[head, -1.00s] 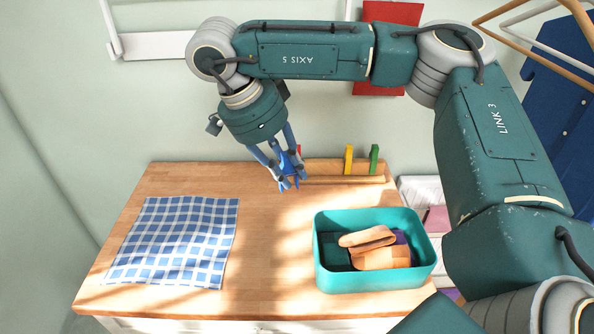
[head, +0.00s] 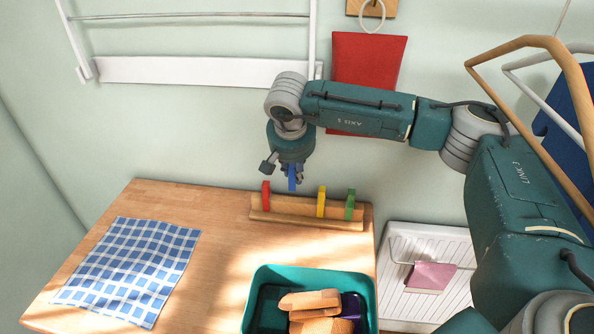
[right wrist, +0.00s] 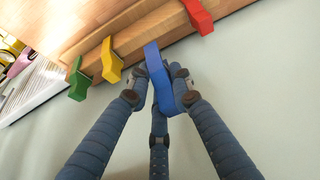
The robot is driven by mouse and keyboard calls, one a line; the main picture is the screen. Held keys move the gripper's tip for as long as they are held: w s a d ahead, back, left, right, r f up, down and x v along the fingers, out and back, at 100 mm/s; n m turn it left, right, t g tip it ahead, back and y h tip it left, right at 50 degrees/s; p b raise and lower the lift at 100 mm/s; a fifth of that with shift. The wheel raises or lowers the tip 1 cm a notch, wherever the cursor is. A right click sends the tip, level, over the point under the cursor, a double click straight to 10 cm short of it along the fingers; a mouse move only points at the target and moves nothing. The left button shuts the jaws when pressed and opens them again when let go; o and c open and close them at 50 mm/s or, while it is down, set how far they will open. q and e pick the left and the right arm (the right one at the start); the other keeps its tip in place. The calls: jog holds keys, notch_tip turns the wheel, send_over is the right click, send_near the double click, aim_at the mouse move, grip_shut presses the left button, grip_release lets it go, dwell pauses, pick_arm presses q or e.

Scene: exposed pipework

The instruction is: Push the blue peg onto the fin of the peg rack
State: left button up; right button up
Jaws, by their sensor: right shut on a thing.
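The blue peg (head: 292,177) is held upright by my right gripper (head: 288,176), which is shut on it. The peg is above the wooden peg rack (head: 290,217), in the gap between the red peg (head: 266,196) and the yellow peg (head: 320,201). In the right wrist view the blue peg (right wrist: 158,80) sits between my three fingers, its far end close to the rack's edge (right wrist: 130,38). I cannot tell whether it touches the rack. The fin under it is not clearly seen. My left gripper is out of view.
A green peg (head: 350,205) stands on the rack beside the yellow one. A teal bin (head: 258,289) with wooden pieces stands in front. A blue checked cloth (head: 135,265) lies at left. The wall and a white rail (head: 190,70) are behind.

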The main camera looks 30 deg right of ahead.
aim_at(295, 200)
jog(key=shift+a, duration=0.15)
jog(key=shift+f, duration=0.15)
jog(key=shift+f+b, duration=0.75)
jog(key=shift+b, duration=0.15)
jog(key=shift+f+b, duration=1.4)
jog(key=shift+f, duration=0.5)
jog(key=shift+f+b, duration=0.45)
jog(key=shift+f, duration=0.1)
jog(key=shift+r, duration=0.1)
